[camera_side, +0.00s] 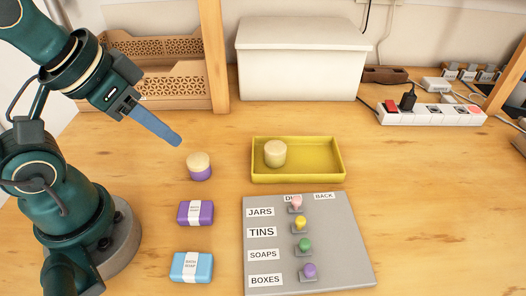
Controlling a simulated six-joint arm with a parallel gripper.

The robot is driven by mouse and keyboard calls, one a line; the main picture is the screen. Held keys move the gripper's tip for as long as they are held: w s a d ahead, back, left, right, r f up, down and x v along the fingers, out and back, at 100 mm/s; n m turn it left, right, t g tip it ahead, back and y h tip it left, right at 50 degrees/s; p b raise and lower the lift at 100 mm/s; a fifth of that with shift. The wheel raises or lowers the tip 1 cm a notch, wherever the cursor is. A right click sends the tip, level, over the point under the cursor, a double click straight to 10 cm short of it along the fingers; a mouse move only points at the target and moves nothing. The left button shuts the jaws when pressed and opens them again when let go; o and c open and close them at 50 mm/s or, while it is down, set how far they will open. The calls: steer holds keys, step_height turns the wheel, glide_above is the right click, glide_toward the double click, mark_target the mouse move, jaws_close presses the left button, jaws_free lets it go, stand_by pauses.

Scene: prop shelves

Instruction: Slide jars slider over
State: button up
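The grey slider board (345,250) lies on the table with rows labelled JARS, TINS, SOAPS and BOXES. The jars slider has a pink knob (296,202) beside the JARS label (260,212). It stands under the first column label, which it partly hides, left of the BACK label (324,196). Below it are the yellow tins knob (300,222), green soaps knob (305,244) and purple boxes knob (310,270), roughly in line. My gripper (174,139), with blue fingers, is up and left of the board, apart from everything. Its fingers overlap in this view, so the opening is hidden.
A yellow tray (259,178) holding a cream jar (275,153) sits behind the board. A cream-and-purple jar (199,166), purple soap (196,213) and blue soap (191,267) stand left of it. A white bin (300,65) and power strip (430,114) are at the back.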

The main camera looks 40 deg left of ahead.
steer(key=o, duration=0.3)
steer(key=shift+r+n, duration=0.1)
steer(key=shift+n, duration=0.2)
steer(key=w+d+r+n, duration=0.2)
steer(key=w+r, duration=0.2)
steer(key=m+g, duration=0.2)
steer(key=g, duration=0.4)
glide_above(297, 199)
step_height(297, 199, down, 12)
steer(key=shift+r, duration=0.15)
steer(key=shift+f, duration=2.4)
steer(key=shift+c, duration=0.4)
jaws_close()
